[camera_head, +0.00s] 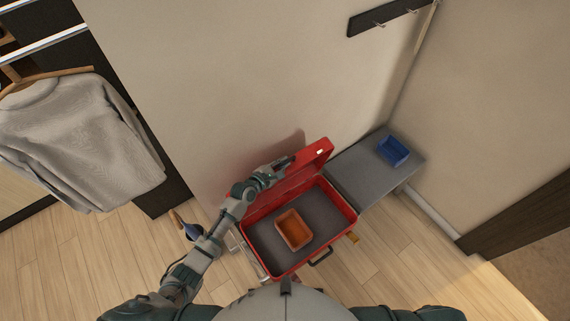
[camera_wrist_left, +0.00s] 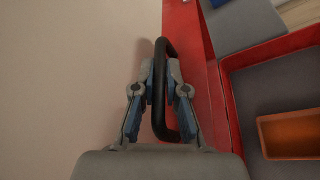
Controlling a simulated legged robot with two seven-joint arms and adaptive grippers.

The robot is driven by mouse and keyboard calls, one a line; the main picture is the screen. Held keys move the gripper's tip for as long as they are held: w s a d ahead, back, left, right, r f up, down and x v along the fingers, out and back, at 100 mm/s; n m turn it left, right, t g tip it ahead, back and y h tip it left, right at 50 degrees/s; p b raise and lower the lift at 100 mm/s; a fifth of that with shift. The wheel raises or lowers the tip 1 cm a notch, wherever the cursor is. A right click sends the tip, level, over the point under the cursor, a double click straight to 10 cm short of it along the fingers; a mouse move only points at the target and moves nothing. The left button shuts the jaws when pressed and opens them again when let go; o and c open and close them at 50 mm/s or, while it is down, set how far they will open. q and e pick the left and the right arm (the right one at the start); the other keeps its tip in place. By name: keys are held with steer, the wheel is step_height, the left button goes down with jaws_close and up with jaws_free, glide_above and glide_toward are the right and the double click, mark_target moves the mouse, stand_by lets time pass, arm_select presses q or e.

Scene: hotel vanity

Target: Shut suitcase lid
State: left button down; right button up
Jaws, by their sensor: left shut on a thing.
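The red suitcase (camera_head: 258,268) lies with its lid (camera_head: 317,153) raised along the wall side. Its grey-lined base holds an orange tray (camera_head: 294,229), also partly visible in the left wrist view (camera_wrist_left: 292,132). My left gripper (camera_head: 284,163) is at the upper part of the lid. In the left wrist view, its fingers (camera_wrist_left: 160,88) are shut on a black handle (camera_wrist_left: 160,55) on the lid's outer side, near the wall. The lid stands tilted up, not over the base. My right gripper is not in view.
A grey bench (camera_head: 372,178) with a blue tray (camera_head: 393,151) stands right of the suitcase. The beige wall (camera_head: 240,90) is close behind the lid. A grey sweater (camera_head: 75,140) hangs at left. Wood floor (camera_head: 400,270) is clear at front right.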

mark_target(274, 168)
arm_select(q)
steer(key=c, duration=1.5)
jaws_free()
steer(key=shift+w+a+f, duration=0.2)
steer(key=shift+w+a, duration=0.2)
steer(key=shift+a, duration=0.35)
steer(key=shift+s+a+r, duration=0.2)
steer(key=shift+s+a, duration=0.05)
steer(key=shift+a, duration=0.1)
steer(key=shift+d, duration=0.15)
steer(key=shift+s+d, duration=0.1)
steer(key=shift+s, duration=0.1)
steer(key=shift+s+r, duration=0.1)
steer(key=shift+s, duration=0.25)
steer(key=v, duration=0.5)
steer(key=shift+s+a, duration=0.25)
steer(key=s+a, duration=0.1)
steer(key=s+a+r, duration=0.1)
steer(key=a, duration=0.1)
steer(key=s+a, duration=0.1)
steer(key=a, duration=0.1)
steer(key=shift+s+a+r, duration=0.2)
steer(key=shift+s, duration=0.15)
steer(key=shift+d+r, duration=0.1)
steer(key=shift+d, duration=0.95)
steer(key=shift+a, duration=0.1)
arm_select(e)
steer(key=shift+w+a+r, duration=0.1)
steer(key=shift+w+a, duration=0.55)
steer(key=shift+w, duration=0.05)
